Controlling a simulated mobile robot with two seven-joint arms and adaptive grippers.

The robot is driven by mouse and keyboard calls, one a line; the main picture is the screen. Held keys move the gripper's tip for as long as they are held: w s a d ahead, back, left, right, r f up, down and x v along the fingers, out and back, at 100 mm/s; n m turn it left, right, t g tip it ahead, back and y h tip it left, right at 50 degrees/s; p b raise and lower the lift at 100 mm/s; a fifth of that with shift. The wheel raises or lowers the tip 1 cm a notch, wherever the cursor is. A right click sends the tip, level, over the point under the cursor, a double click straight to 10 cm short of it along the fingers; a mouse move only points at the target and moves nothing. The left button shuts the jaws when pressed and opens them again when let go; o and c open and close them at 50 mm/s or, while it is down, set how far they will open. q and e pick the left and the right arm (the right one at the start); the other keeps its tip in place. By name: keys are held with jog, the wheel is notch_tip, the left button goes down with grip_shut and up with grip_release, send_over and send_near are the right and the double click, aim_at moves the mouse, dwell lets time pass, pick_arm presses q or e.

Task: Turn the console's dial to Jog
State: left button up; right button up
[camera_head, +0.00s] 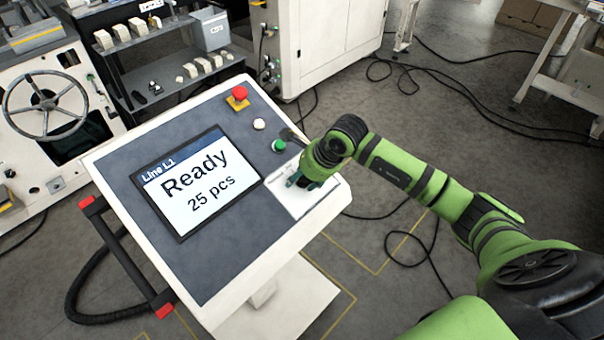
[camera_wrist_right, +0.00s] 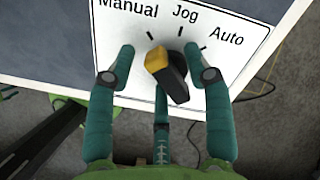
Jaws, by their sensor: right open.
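The console (camera_head: 230,262) stands at the centre of the head view, its sloped top carrying a screen (camera_head: 198,182) that reads "Line L1, Ready, 25 pcs". In the right wrist view the dial (camera_wrist_right: 174,82) is a black knob with a yellow end, on a white plate (camera_wrist_right: 110,38) marked Manual, Jog and Auto. The yellow end points up and left, toward the Manual mark. My right gripper (camera_head: 299,181) is over the plate and hides the dial in the head view. Its teal fingers (camera_wrist_right: 158,60) are open, one on each side of the dial, with a third below it. My left gripper is not in view.
A red stop button (camera_head: 239,92), a white button (camera_head: 259,124) and a green button (camera_head: 279,145) sit on the console near my right gripper. A machine with a handwheel (camera_head: 45,108) stands at left. Cables lie on the floor at right.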

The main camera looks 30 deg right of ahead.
jog(key=shift+f, duration=0.25)
jog(key=shift+c, duration=0.4)
jog(key=c, duration=0.8)
